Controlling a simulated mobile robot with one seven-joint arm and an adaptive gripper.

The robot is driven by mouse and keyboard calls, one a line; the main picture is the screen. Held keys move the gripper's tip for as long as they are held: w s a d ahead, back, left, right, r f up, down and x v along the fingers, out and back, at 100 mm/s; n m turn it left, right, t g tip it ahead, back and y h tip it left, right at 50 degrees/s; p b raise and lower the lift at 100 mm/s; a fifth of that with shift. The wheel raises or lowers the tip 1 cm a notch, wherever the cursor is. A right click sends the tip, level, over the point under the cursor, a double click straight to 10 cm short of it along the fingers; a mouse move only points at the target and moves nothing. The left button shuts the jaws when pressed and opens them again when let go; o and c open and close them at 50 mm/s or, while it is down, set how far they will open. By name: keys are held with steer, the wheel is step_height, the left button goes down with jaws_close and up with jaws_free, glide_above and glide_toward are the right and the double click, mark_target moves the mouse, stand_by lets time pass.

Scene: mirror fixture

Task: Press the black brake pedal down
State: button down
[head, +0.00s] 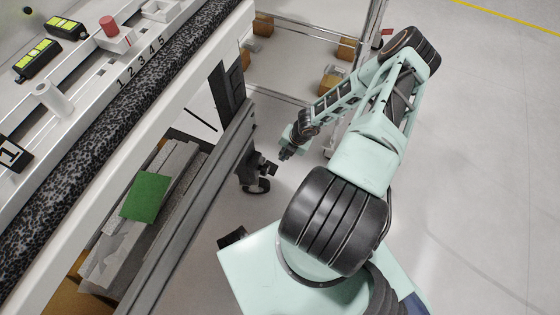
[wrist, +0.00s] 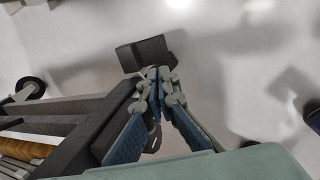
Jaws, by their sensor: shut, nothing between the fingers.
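The black brake pedal (head: 268,168) juts from a caster wheel (head: 257,185) at the foot of the fixture's frame in the head view. In the wrist view the pedal (wrist: 145,53) appears as a dark two-part block just beyond my fingertips. My gripper (head: 286,153) is shut and empty, pointing down beside the pedal, slightly up and right of it in the head view. In the wrist view my fingertips (wrist: 158,76) meet close to the pedal's near edge. I cannot tell whether they touch it. The caster wheel under the pedal is mostly hidden in the wrist view.
A dark frame rail (wrist: 105,125) runs close along the left of my fingers. A green pad (head: 146,197) lies on a grey shelf under the white bench (head: 190,85). A wire rack with cardboard boxes (head: 331,82) stands behind. The floor (head: 480,180) at right is clear.

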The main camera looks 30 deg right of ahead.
mark_target(275, 170)
steer(key=b+x, duration=0.5)
steer(key=x, duration=0.8)
steer(key=shift+f+b, duration=0.45)
steer(key=shift+f, duration=0.35)
steer(key=shift+s+r, duration=0.1)
steer(key=shift+r, duration=0.05)
